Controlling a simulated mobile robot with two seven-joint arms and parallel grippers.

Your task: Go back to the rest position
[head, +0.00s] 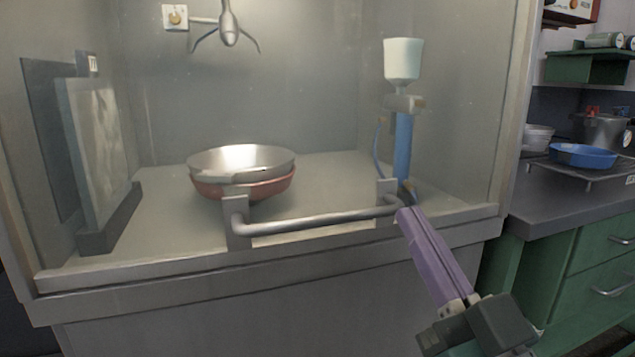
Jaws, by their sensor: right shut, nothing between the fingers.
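My right gripper (405,216) comes in from the lower right with long purple fingers. Its fingers are closed together and empty. The fingertips are close to the right end of the grey handle bar (310,221) at the cabinet's front; I cannot tell whether they touch it. A metal pan (240,158) sits on a red pan (240,188) inside the cabinet, left of my gripper and apart from it. My left gripper is not in the head view.
The cabinet's front ledge (180,270) lies below the bar. A blue column with a white cup (403,58) stands at the back right. Framed panels (95,150) lean at the left. A counter (570,208) with a blue pan (582,153) on a rack is at the right.

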